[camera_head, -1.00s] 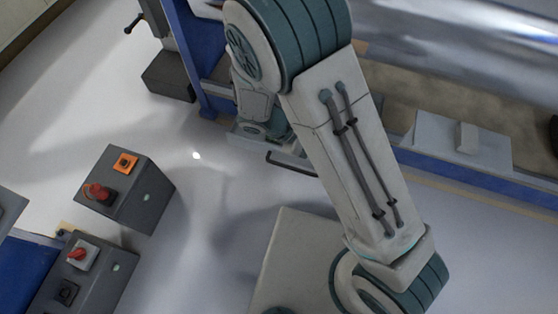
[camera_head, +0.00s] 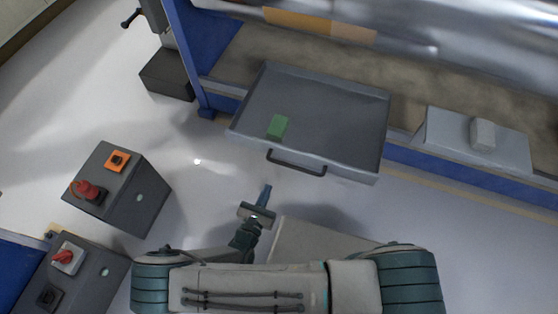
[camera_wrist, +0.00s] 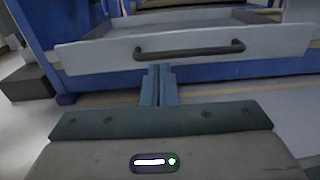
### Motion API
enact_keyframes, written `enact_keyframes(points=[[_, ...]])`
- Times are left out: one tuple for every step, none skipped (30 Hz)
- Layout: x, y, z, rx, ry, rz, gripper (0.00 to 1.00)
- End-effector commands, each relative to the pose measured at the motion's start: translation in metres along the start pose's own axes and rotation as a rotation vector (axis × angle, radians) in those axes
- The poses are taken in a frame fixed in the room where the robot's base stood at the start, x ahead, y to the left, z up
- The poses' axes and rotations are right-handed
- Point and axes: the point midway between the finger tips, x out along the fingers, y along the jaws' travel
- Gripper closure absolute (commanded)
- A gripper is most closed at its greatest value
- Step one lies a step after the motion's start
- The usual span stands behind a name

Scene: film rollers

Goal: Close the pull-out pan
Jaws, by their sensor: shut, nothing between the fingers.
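The pull-out pan (camera_head: 345,115) is a shallow grey tray that sticks out from the blue-framed machine. A dark bar handle (camera_head: 296,164) is on its front face. A green block (camera_head: 278,127) lies in the pan near the front left. My gripper (camera_head: 266,190) is in front of the pan, below and a little left of the handle, apart from it. In the wrist view the handle (camera_wrist: 190,49) spans above my shut, empty fingers (camera_wrist: 159,72), and the pan's front wall (camera_wrist: 90,56) faces me.
Control boxes with red knobs (camera_head: 88,190) stand at the left. A large metal roller (camera_head: 450,40) lies behind. Pale floor is clear between the boxes and the pan.

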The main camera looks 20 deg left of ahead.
Motion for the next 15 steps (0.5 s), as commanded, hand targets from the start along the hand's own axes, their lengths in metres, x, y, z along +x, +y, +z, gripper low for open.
enact_keyframes(points=[[0.001, 0.001, -0.002, -0.005, -0.004, 0.012, 1.0], [0.002, 0.001, -0.003, -0.006, -0.005, 0.015, 1.0], [0.005, 0.001, -0.003, -0.007, -0.006, 0.017, 1.0], [0.008, 0.001, -0.003, -0.007, -0.006, 0.016, 1.0], [0.012, 0.001, -0.003, -0.007, -0.006, 0.015, 1.0], [0.018, 0.001, -0.004, -0.007, -0.005, 0.014, 1.0], [0.023, 0.001, -0.003, -0.008, -0.006, 0.014, 1.0], [0.029, 0.001, -0.004, -0.008, -0.007, 0.014, 1.0], [0.037, 0.001, -0.004, -0.007, -0.006, 0.013, 1.0], [0.044, 0.001, -0.004, -0.008, -0.006, 0.013, 1.0], [0.05, 0.001, -0.004, -0.008, -0.006, 0.013, 1.0], [0.059, 0.002, -0.004, -0.006, -0.006, 0.013, 1.0], [0.065, 0.002, -0.004, -0.006, -0.006, 0.013, 1.0], [0.072, 0.002, -0.004, -0.006, -0.006, 0.012, 1.0], [0.081, 0.002, -0.004, -0.007, -0.005, 0.012, 1.0]])
